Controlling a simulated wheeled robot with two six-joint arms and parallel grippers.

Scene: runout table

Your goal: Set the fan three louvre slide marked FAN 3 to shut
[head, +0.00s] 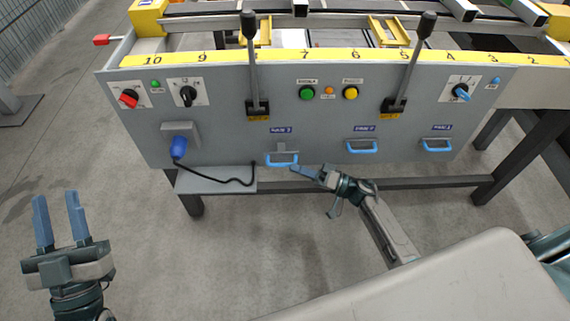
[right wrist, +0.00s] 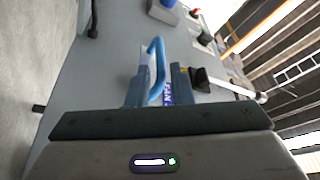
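The blue handle of the left louvre slide (head: 282,162) is under the plate that seems to read FAN 3 (head: 281,129), low on the grey panel. It sits further below its plate than the other two handles, with a grey strip showing above it. My right gripper (head: 298,170) is at the right end of this handle. In the right wrist view the blue handle (right wrist: 157,62) runs between and ahead of the two open fingers (right wrist: 160,88); contact cannot be told. A plate with FAN on it is partly hidden. My left gripper (head: 58,212) is open and empty, away from the panel.
Two similar blue handles, the middle one (head: 362,147) and the right one (head: 437,146), lie to the right. Black levers (head: 253,65) (head: 404,65), knobs and buttons are higher up. A blue plug (head: 179,147) with a black cable (head: 225,180) is left of the handle.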

